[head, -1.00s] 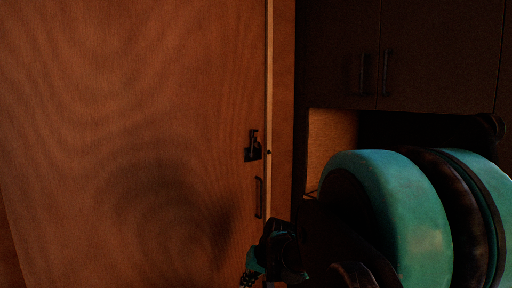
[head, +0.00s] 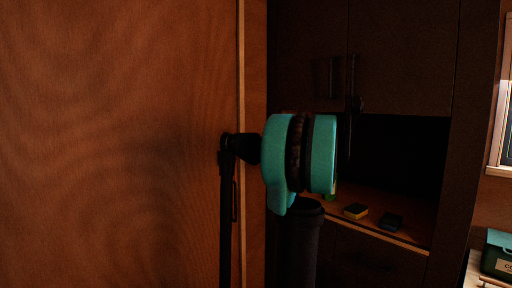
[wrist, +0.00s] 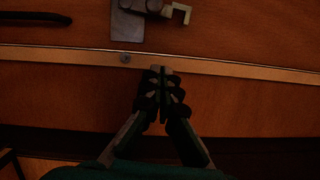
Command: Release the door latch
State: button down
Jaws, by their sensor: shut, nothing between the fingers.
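The wooden door (head: 110,140) fills the left of the head view and appears closed against its frame. The latch (wrist: 127,24) is a grey metal plate with a rounded part and a pale hook, at the top of the wrist view. My gripper (wrist: 161,70) is shut and empty, its fingertips just below the pale edge strip and below the latch in the picture, apart from the plate. Whether the fingertips touch the strip is unclear. In the head view my arm hides the latch. The dark door handle (wrist: 35,17) lies left of the latch in the wrist view.
Dark cabinets (head: 405,60) stand right of the door frame. Below them an open shelf holds a yellow-and-black block (head: 355,211) and a dark block (head: 390,222). A green box (head: 498,254) sits at the lower right, below a window (head: 507,110).

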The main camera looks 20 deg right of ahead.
aim_at(236, 141)
jog(key=x, duration=0.8)
jog(key=shift+w+a, duration=0.1)
jog(key=shift+a, duration=0.05)
jog(key=shift+s+a+r, duration=0.1)
jog(key=shift+s+a, duration=0.25)
jog(key=shift+a, duration=0.25)
jog(key=shift+s+a+r, duration=0.1)
jog(key=shift+s+a, duration=0.2)
jog(key=shift+a, duration=0.25)
jog(key=shift+s+a, duration=0.25)
jog(key=shift+a, duration=0.35)
jog(key=shift+s+a+r+n, duration=0.15)
jog(key=shift+a+r+n, duration=0.15)
jog(key=shift+a+n, duration=0.25)
jog(key=shift+s+a+r, duration=0.1)
jog(key=shift+a, duration=0.05)
